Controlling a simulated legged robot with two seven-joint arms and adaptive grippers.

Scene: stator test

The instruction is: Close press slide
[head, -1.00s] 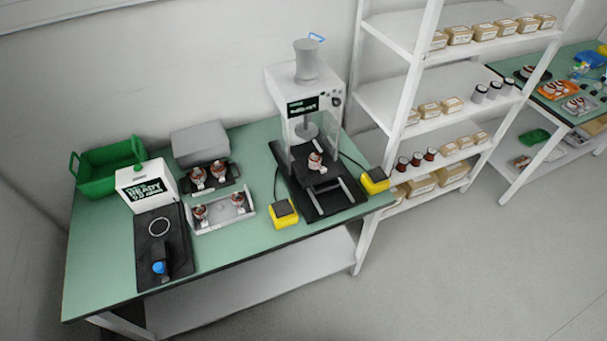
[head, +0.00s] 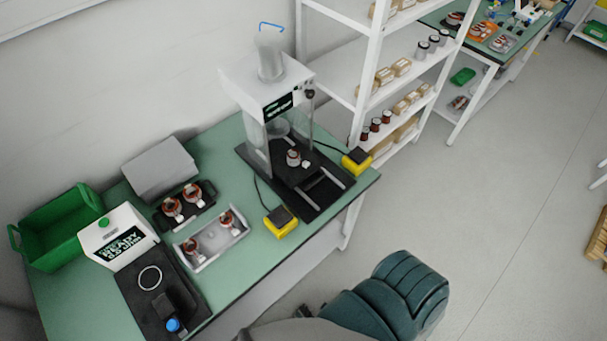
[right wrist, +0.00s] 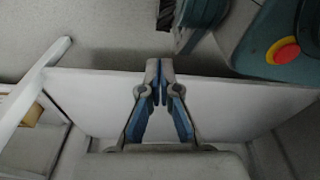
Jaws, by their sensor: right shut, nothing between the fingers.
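The press (head: 262,85) stands at the back right of the green table, with a white head, a grey cylinder on top and clear side panels. Its black slide (head: 318,190) extends out of the front on rails. In the head view my arm shows at the bottom, but no fingers are clear. My left gripper is not seen.
Two yellow pedal-like boxes (head: 281,222) (head: 356,161) flank the slide. A white tray (head: 192,263) and a black tray (head: 207,187) hold stators. A tester (head: 117,238) and green bin (head: 50,232) stand left. White shelving (head: 345,65) stands right of the table.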

